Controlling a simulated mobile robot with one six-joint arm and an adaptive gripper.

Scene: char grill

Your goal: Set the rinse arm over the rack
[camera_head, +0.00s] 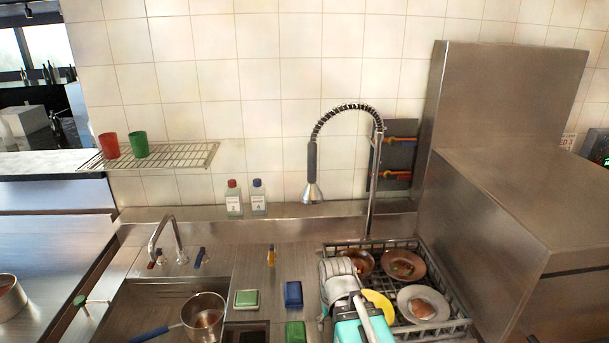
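The rinse arm (348,107) is a coiled spring hose arching left from an upright metal pole (374,180). Its spray head (312,190) hangs in front of the tiled wall, left of the rack and above the back ledge. The grey dish rack (453,296) stands at the lower right, beside the large steel machine. It holds plates with food remains (422,308), a bowl (360,262) and a yellow dish (380,304). Part of my arm, grey and teal, covers the rack's left front.
Steel housing (520,190) walls off the right side. Red-handled valves (400,175) sit behind the pole. Two bottles (234,198) stand on the ledge. A faucet (166,238), a pot (203,316) and sponges (293,294) lie left. A wire shelf (185,155) holds two cups.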

